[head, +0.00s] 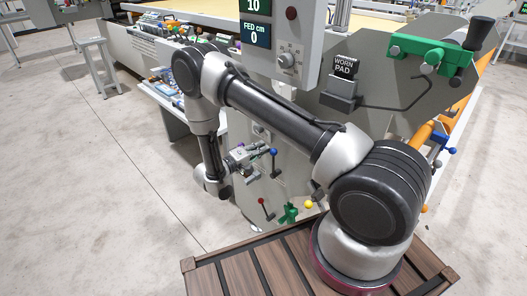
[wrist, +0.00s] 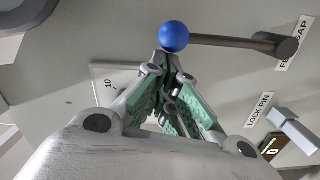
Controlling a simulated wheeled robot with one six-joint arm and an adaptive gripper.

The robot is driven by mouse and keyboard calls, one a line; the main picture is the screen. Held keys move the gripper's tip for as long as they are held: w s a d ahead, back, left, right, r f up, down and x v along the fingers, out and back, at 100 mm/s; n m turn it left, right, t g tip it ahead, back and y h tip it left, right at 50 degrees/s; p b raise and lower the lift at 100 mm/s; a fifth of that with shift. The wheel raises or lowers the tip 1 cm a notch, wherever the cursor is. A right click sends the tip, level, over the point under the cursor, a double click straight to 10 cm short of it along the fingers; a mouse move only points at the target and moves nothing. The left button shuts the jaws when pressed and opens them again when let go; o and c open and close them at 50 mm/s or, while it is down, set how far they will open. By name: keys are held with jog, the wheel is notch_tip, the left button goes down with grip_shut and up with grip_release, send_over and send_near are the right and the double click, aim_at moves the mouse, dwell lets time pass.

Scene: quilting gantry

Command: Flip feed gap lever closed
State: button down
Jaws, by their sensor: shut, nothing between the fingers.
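The feed gap lever has a blue ball knob (wrist: 174,36) on a dark rod (wrist: 230,42). The rod runs right in the wrist view to a round dark pivot beside a partly hidden FEED GAP label (wrist: 297,45). In the head view the blue knob (head: 273,152) stands above its rod on the grey side panel. My gripper (wrist: 172,66) is shut and empty, its green-padded fingertips just below the knob in the wrist view. Whether they touch it I cannot tell. In the head view my gripper (head: 261,149) is just left of the knob.
A LOCK PIN label (wrist: 258,111) and a grey handle (wrist: 292,128) are at right in the wrist view. In the head view, a red-knobbed lever (head: 262,202), a green part (head: 289,212) and a yellow ball (head: 309,204) sit lower. A control box (head: 285,40) hangs above.

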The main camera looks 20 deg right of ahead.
jog(key=s+d+m, duration=0.3)
jog(key=s, duration=0.4)
jog(key=shift+s, duration=0.15)
dwell(0.6)
